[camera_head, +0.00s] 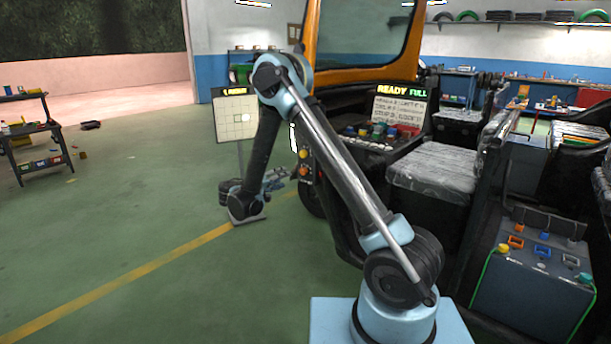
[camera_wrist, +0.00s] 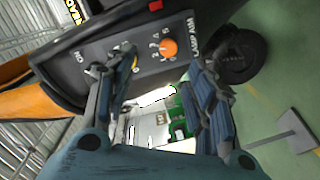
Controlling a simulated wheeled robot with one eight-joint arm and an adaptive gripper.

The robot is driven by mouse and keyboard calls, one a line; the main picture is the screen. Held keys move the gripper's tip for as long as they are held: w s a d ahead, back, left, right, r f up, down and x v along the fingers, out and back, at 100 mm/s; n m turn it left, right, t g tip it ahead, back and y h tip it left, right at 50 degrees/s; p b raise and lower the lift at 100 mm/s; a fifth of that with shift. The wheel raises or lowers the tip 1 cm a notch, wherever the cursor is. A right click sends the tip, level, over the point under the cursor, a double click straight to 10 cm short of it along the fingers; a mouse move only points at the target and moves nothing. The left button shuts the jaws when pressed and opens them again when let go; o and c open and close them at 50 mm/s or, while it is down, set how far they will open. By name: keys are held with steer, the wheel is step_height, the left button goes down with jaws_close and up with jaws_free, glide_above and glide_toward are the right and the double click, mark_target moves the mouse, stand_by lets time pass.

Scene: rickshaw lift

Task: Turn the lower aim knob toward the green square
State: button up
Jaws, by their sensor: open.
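The lamp aim panel (camera_wrist: 192,24) is dark grey with white lettering and a number scale. One orange knob (camera_wrist: 169,47) shows plainly on it in the wrist view. A second orange-yellow part (camera_wrist: 134,62) shows beside my left finger, mostly hidden. My gripper (camera_wrist: 160,68) is open close to the panel, fingers on either side of the plain knob's lower side; contact is unclear. The grid board (camera_head: 229,130) bears a pale bright spot; its green square is indistinct.
The orange-framed vehicle (camera_head: 318,60) stands right of my gripper, with a console screen (camera_head: 398,108) reading READY FULL. A grey seat (camera_head: 435,168) is behind my arm. A dark shelf cart (camera_head: 42,158) stands far left. The green floor (camera_head: 100,225) between is largely clear.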

mark_target(302, 172)
step_height(302, 172, down, 3)
steer(key=a+t, duration=0.1)
steer(key=a, duration=0.2)
steer(key=x, duration=1.1)
steer(key=r+x, duration=0.1)
steer(key=x, duration=0.4)
steer(key=shift+w+d, duration=0.2)
steer(key=shift+d, duration=0.25)
steer(key=c, duration=1.1)
